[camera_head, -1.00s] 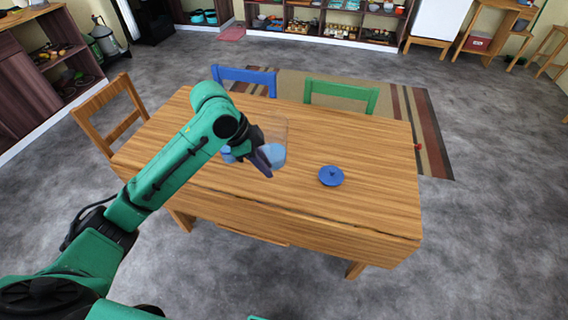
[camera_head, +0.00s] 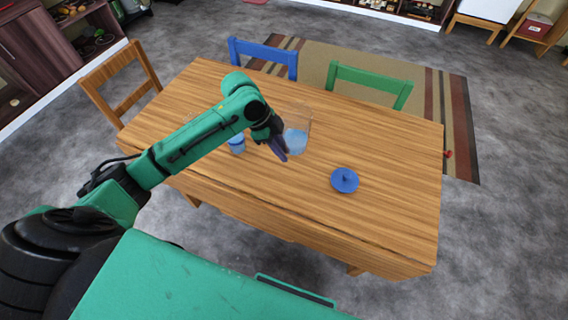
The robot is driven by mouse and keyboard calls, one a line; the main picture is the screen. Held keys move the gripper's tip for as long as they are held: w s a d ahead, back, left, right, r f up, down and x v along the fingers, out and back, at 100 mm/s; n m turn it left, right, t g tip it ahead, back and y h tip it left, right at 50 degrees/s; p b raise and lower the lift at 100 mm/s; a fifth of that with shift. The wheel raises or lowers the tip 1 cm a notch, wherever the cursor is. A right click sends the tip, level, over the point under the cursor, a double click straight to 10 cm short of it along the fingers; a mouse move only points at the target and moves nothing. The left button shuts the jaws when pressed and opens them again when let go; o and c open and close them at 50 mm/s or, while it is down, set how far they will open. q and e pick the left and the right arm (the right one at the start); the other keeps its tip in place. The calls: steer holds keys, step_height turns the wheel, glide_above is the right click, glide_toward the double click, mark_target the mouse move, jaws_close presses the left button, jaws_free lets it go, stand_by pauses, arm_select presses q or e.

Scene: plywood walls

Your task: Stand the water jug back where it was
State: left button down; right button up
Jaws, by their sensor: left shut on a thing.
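The water jug (camera_head: 297,142) is clear, with blue water in its lower part. It is over the left-middle of the wooden table, and looks roughly upright. My left gripper (camera_head: 283,150) is at the jug's near left side, shut on it; the dark gripper hides part of the jug. I cannot tell whether the jug's base touches the table. My right gripper is not in view.
The table (camera_head: 390,215) also holds a small blue-and-clear vessel (camera_head: 236,145), partly behind my left arm, and a round blue lid-like thing (camera_head: 344,180). A blue chair (camera_head: 262,52), a green chair (camera_head: 369,80) and a wooden chair (camera_head: 120,80) stand around it.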

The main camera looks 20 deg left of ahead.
arm_select(q)
step_height(320, 180, down, 8)
steer(key=shift+w+f+p, duration=0.15)
steer(key=shift+f+p, duration=0.05)
steer(key=shift+p, duration=0.1)
steer(key=shift+w+f, duration=0.1)
steer(key=shift+f, duration=0.25)
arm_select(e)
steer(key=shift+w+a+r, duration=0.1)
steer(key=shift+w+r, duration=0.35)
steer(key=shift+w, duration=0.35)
arm_select(q)
steer(key=shift+f, duration=0.1)
steer(key=c, duration=0.8)
jaws_free()
steer(key=shift+o, duration=0.2)
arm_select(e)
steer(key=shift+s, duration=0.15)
arm_select(q)
steer(key=shift+r, duration=0.25)
steer(key=b+v, duration=0.1)
steer(key=v, duration=1)
steer(key=shift+a+r, duration=0.2)
steer(key=shift+r, duration=0.1)
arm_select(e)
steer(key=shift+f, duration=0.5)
